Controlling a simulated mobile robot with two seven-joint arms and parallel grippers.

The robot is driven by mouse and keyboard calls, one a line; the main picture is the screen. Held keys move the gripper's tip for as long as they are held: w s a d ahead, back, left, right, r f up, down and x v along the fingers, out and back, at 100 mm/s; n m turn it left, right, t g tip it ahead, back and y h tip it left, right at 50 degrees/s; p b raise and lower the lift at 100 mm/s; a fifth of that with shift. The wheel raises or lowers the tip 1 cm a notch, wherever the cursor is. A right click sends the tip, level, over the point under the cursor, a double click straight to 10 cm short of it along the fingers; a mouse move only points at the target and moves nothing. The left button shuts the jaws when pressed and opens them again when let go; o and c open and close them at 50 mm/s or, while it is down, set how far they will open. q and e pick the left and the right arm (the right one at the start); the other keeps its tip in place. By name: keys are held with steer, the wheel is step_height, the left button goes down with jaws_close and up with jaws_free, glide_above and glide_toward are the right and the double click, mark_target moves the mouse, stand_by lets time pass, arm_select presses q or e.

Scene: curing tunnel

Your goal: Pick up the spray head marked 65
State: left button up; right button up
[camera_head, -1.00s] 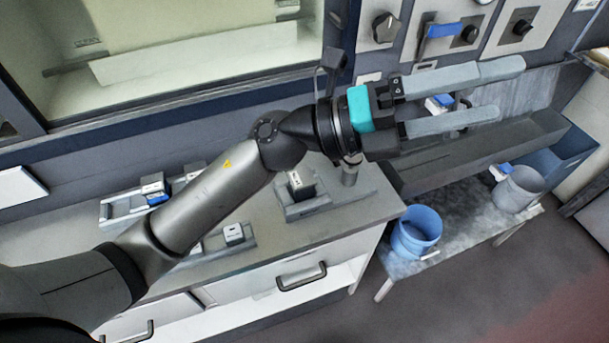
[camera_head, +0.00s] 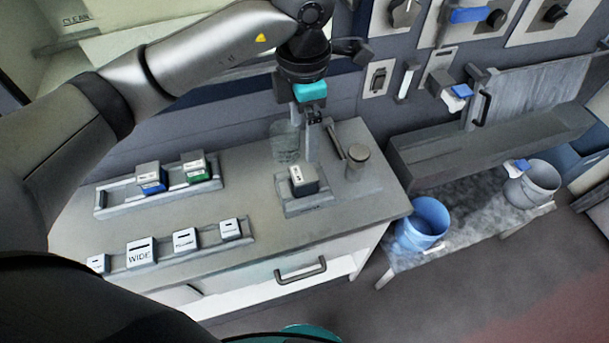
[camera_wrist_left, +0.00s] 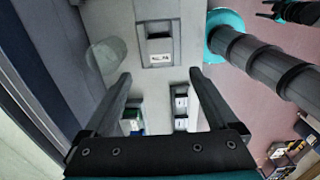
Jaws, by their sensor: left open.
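My left gripper (camera_head: 309,135) is open and empty, fingers pointing down above the back of the bench. Its fingers (camera_wrist_left: 160,98) also show in the left wrist view. A blue-banded block (camera_head: 151,178) and a green-banded block (camera_head: 194,168) sit in the back rack. I cannot read 65 on any label. My right gripper (camera_wrist_left: 296,12) seems to show partly in the left wrist view.
A front rack holds several white label blocks, one reading WIDE (camera_head: 141,253). A clear cup (camera_head: 285,142) and a grey cylinder (camera_head: 357,161) flank the holder.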

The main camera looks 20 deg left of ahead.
mark_target(303, 172)
arm_select(q)
step_height(303, 172, down, 8)
steer(key=shift+s+f, duration=0.1)
steer(key=shift+s, duration=0.05)
steer(key=shift+f+p, duration=0.3)
steer(key=shift+f, duration=2.7)
steer(key=shift+c, duration=0.3)
steer(key=shift+w, duration=0.2)
jaws_close()
